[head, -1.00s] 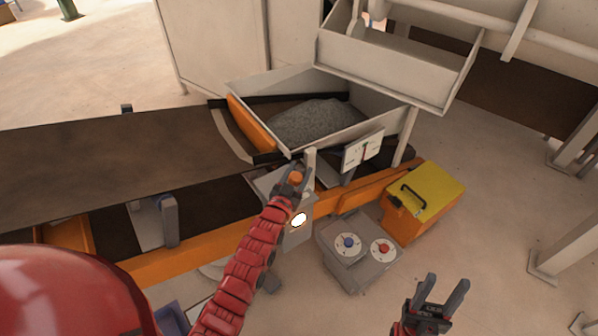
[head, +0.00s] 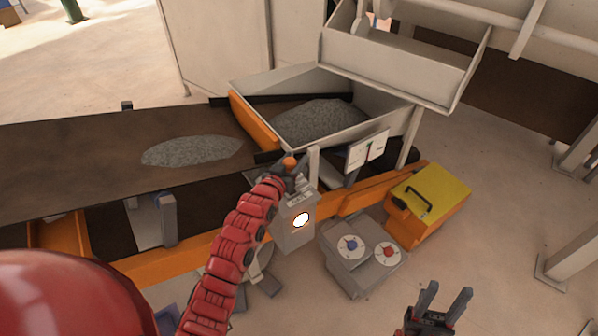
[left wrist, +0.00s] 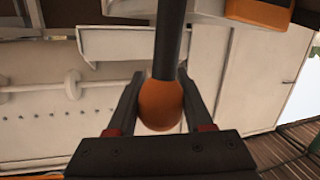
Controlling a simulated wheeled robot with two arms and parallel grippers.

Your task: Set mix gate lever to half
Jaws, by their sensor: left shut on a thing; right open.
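The mix gate lever has an orange knob (left wrist: 160,103) on a dark rod (left wrist: 168,45) in the left wrist view. My left gripper (left wrist: 160,95) is shut on the knob, one finger on each side. In the head view the knob (head: 290,162) shows above the grey control box (head: 295,228), with my left gripper (head: 290,177) at it. The lever's scale is hidden or too small to read. A white gauge (head: 367,149) stands right of the lever. My right gripper (head: 445,302) is open and empty at the lower right.
The hopper (head: 378,108) holds grey mix beside an orange gate (head: 254,121). A patch of mix (head: 192,151) lies on the dark belt (head: 60,165). A grey box with blue and red knobs (head: 362,262) and a yellow-lidded orange case (head: 430,195) stand on the right.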

